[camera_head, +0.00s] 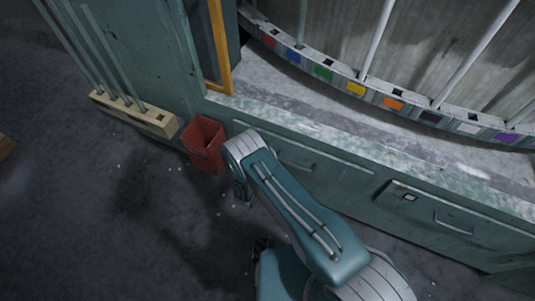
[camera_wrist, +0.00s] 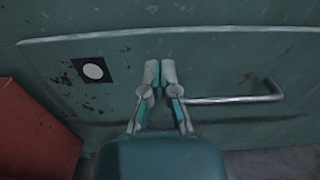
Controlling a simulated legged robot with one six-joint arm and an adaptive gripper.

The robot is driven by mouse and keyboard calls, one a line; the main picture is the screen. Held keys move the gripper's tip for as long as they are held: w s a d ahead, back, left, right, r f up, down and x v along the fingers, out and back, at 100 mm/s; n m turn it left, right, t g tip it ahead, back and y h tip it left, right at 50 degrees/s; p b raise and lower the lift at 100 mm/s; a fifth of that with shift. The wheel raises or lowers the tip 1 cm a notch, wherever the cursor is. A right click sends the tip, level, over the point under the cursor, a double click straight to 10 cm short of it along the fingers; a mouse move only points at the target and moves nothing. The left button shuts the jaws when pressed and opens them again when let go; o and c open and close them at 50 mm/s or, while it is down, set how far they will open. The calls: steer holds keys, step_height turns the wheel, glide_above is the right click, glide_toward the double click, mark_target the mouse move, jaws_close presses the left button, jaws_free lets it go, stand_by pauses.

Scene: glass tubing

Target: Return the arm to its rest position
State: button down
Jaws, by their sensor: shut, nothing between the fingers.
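My gripper (camera_wrist: 160,72) shows in the wrist view with its two fingers together and nothing between them. It points at a green drawer front (camera_wrist: 215,65), between a black square with a white disc and the handle. Whether the tips touch the panel I cannot tell. In the head view my arm (camera_head: 295,215) is folded in front of the green cabinet, its bend beside the red bin. My gripper is not clearly visible there, behind the arm.
The red bin (camera_head: 204,143) stands against the cabinet; it also shows in the wrist view (camera_wrist: 35,130). A pale rack (camera_head: 133,112) holds upright tubes. A curved rack (camera_head: 375,95) with coloured squares and rods sits on the bench (camera_head: 310,128). The floor at left is mostly clear.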

steer(key=v, duration=0.8)
steer(key=shift+s, duration=0.15)
steer(key=shift+a, duration=0.1)
